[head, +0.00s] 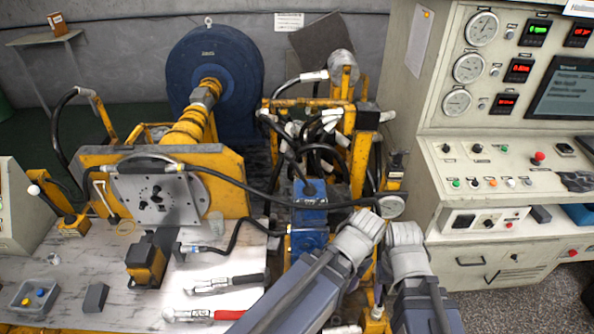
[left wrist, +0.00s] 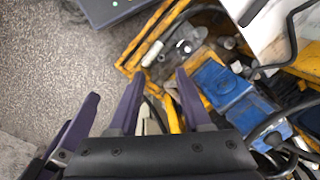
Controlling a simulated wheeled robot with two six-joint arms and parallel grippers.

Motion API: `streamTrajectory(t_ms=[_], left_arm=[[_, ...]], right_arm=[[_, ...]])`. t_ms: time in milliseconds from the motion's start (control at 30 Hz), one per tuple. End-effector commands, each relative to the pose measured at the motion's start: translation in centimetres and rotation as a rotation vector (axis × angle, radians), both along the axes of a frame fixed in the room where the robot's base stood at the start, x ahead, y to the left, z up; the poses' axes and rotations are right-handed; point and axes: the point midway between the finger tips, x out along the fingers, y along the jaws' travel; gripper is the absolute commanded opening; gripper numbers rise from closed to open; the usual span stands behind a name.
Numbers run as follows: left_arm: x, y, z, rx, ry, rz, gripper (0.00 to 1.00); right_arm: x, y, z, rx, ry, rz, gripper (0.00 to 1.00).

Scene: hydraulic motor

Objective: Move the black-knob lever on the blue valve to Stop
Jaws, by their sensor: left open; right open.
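The blue valve (head: 308,216) stands in the middle of the head view, with hoses around it. A dark round part (head: 310,190) sits on its top; I cannot tell whether it is the lever's black knob. The left wrist view shows the valve's blue blocks (left wrist: 213,80) right of my left gripper (left wrist: 158,80). That gripper is open and empty, its purple fingers apart from the valve. In the head view its fingers are hidden by my left wrist, right of the valve. My right gripper (head: 403,236) is close beside it, open, farther right; its fingertips are unclear.
A yellow frame (head: 360,150) with black hoses stands behind the valve. A control console (head: 455,185) with gauges and buttons is at the right. A white worktop (head: 130,305) with red-handled and black-handled tools lies left. Another lever (head: 52,200) stands far left.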

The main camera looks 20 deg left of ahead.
Motion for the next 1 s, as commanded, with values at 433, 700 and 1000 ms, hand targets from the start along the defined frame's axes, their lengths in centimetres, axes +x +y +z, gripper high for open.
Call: streamTrajectory(t_ms=[433,700,1000], left_arm=[[7.6,-0.5,-4.5,-0.415,-0.045,-0.082,0.48],[19.5,5.6,-3.6,-0.864,-0.442,-0.152,0.48],[28.1,22.4,1.9,-1.012,-1.098,-0.134,0.48]], right_arm=[[0.0,0.0,-5.4,0.0,0.0,0.0,0.64],[0.0,0.0,-11.2,0.0,0.0,-0.001,0.64],[0.0,0.0,-16.4,0.0,0.0,-0.001,0.64]])
